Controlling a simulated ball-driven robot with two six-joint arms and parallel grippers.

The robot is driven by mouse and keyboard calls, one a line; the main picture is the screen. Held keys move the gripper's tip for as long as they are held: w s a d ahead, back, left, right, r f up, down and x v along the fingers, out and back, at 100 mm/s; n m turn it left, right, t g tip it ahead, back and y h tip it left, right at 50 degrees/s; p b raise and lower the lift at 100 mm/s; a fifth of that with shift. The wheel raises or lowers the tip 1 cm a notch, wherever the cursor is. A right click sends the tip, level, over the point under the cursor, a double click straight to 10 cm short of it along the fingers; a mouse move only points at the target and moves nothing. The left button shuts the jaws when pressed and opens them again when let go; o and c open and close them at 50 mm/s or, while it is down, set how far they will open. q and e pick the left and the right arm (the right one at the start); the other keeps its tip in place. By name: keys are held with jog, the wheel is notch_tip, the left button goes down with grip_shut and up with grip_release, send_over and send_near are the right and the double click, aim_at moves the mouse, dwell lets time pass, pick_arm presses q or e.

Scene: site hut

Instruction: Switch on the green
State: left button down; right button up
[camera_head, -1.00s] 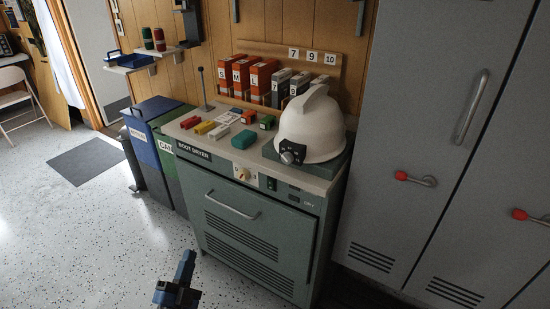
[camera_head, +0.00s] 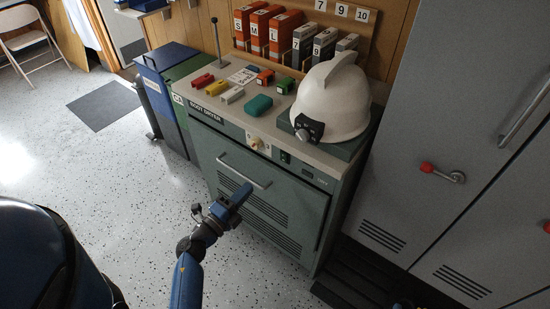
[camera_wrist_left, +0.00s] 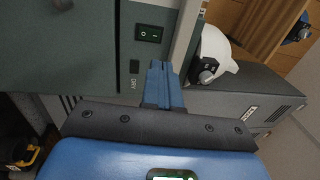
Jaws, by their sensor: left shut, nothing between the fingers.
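A rocker switch with a green face (camera_head: 285,157) sits on the front panel of the boot dryer (camera_head: 225,158), right of a cream knob (camera_head: 256,143). In the left wrist view the switch (camera_wrist_left: 148,33) shows larger, in a dark frame with white marks. My left gripper (camera_head: 238,194) is shut and empty, in front of the dryer's door and lower left of the switch in the head view. In the wrist view its blue fingers (camera_wrist_left: 164,80) point toward the panel beside a small dark window marked DRY (camera_wrist_left: 134,67).
A white helmet with a lamp (camera_head: 333,98) stands on the dryer's top right. Several small coloured blocks, including a teal one (camera_head: 258,105), lie left of it. The door handle (camera_head: 243,171) sticks out near my left gripper.

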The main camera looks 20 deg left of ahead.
aim_at(281, 152)
pick_arm(q)
jog(key=shift+w, duration=0.15)
jog(key=x, duration=1.3)
jog(key=shift+w+d+r+b, duration=0.1)
jog(key=shift+w+d+b, duration=0.05)
jog(key=shift+w+b, duration=0.15)
jog(key=shift+w+d+r+p, duration=0.1)
jog(key=shift+w+r+p, duration=0.05)
jog(key=shift+w+p, duration=0.15)
jog(key=shift+s, duration=0.15)
